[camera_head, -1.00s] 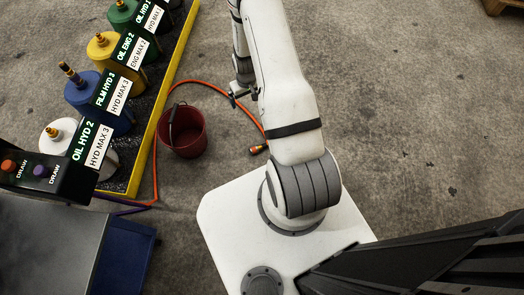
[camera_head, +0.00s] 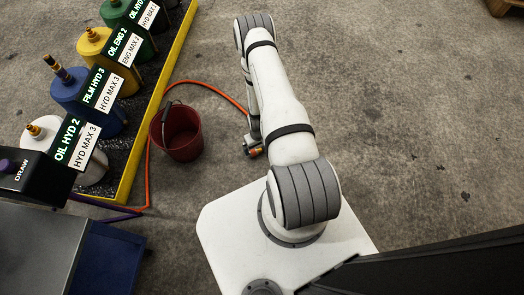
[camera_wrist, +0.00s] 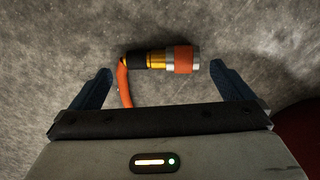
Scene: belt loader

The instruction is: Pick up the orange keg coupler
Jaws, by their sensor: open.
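The orange keg coupler (camera_wrist: 183,61) lies on the concrete floor, with an orange band, a brass section, a black sleeve and a silver end. Its orange hose (camera_wrist: 124,87) bends down from its left end. In the wrist view my gripper (camera_wrist: 160,68) is open, with one finger on each side of the coupler's length. The coupler sits level with or just past the fingertips, and I see no contact.
A red bucket (camera_head: 178,134) stands left of my gripper; its edge shows in the wrist view (camera_wrist: 301,128). A yellow-edged tray (camera_head: 150,115) with several drums and label signs is further left. The floor to the right is clear.

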